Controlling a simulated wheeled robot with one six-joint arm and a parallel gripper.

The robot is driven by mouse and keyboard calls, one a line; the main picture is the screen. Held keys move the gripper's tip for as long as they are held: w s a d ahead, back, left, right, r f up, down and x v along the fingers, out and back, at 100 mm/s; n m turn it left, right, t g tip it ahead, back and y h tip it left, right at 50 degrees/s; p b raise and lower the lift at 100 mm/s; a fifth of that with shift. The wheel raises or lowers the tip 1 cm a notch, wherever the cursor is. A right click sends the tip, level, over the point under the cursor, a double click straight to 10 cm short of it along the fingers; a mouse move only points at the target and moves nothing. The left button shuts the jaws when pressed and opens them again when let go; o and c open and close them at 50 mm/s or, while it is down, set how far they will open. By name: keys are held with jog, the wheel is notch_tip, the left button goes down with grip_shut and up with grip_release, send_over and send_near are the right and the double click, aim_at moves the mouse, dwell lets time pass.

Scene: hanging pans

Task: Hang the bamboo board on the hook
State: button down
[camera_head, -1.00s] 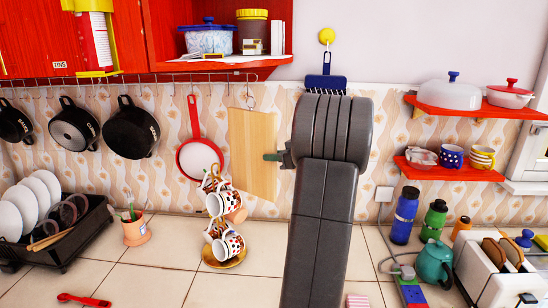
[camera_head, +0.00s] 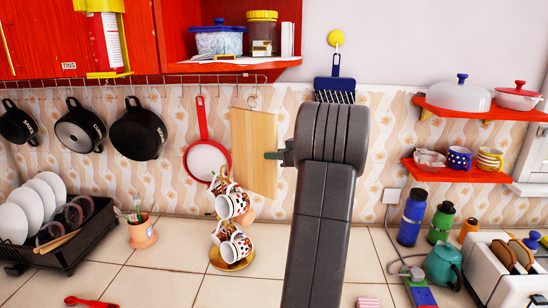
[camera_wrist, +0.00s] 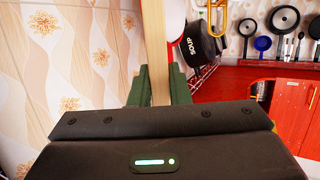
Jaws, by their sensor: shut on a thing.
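The bamboo board (camera_head: 254,152) is a pale, upright rectangle in front of the tiled wall, just below the rail. My gripper (camera_head: 274,155) is shut on its right edge, about halfway down. In the wrist view, the board (camera_wrist: 155,50) shows edge-on between my green fingers (camera_wrist: 158,85). A thin metal hook (camera_head: 252,102) shows at the board's top edge, below the right end of the rail. I cannot tell whether the hook passes through the board. My arm hides part of the wall to the right.
The rail (camera_head: 130,80) holds black pans and a red-handled pan (camera_head: 207,160) just left of the board. A mug stand (camera_head: 232,265) is below on the counter. The red cabinet (camera_head: 230,68) overhangs above.

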jog(key=w+f, duration=0.1)
jog(key=w, duration=0.7)
dwell(0.9)
jog(key=shift+w+f, duration=0.1)
jog(key=shift+f, duration=0.05)
dwell(0.6)
jog(key=c, duration=1.3)
grip_release()
jog(key=b+v, duration=0.2)
jog(key=v, duration=1.2)
jog(key=shift+b, duration=0.35)
jog(key=shift+w+a, duration=0.1)
jog(key=shift+a, duration=0.05)
